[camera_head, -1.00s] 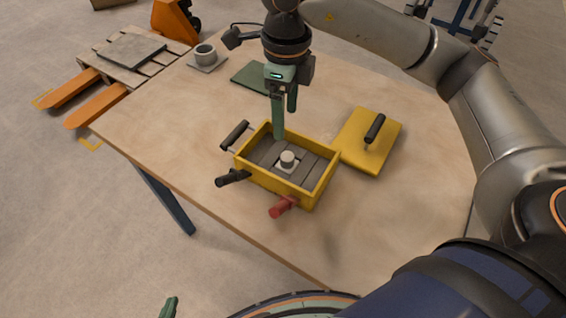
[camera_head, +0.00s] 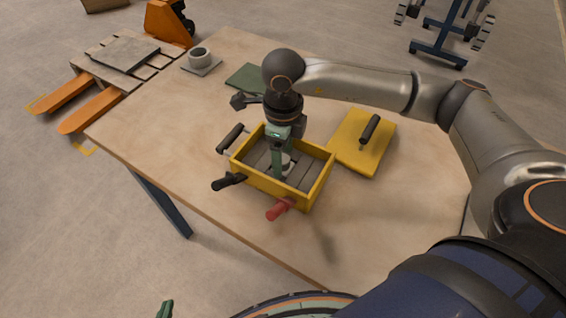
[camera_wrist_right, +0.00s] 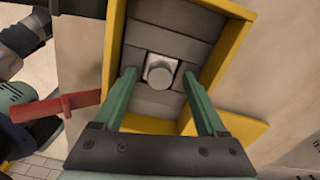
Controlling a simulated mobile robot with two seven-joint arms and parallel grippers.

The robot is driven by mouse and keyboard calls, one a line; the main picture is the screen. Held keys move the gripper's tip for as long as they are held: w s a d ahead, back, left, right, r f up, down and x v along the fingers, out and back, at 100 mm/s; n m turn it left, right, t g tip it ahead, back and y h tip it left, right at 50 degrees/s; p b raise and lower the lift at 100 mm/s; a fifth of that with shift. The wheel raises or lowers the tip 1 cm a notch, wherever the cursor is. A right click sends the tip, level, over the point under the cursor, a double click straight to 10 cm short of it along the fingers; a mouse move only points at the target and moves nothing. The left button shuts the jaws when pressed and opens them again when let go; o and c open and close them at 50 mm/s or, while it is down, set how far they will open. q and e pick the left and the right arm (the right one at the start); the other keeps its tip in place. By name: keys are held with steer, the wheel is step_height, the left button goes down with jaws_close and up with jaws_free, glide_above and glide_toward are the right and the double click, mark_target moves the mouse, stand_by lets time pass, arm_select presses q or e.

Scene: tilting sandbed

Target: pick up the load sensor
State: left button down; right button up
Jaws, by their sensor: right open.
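The load sensor, a small pale round button on a square base, sits on the grey slatted floor of the yellow box; it shows clearly in the right wrist view (camera_wrist_right: 160,72) and is partly hidden by my gripper in the head view (camera_head: 287,165). My right gripper (camera_wrist_right: 160,88) is open, pointing down into the yellow box (camera_head: 318,187). Its green fingers stand to the left and right of the sensor in the wrist view, with gaps on both sides. Only a green tip of my left gripper (camera_head: 165,309) shows at the bottom edge of the head view.
The box has black handles (camera_head: 229,181) and a red handle (camera_head: 279,209) sticking out. A yellow lid (camera_head: 350,150) with a black handle lies right of the box. The wooden table's front is clear.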

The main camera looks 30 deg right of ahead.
jaws_close()
stand_by(0.5)
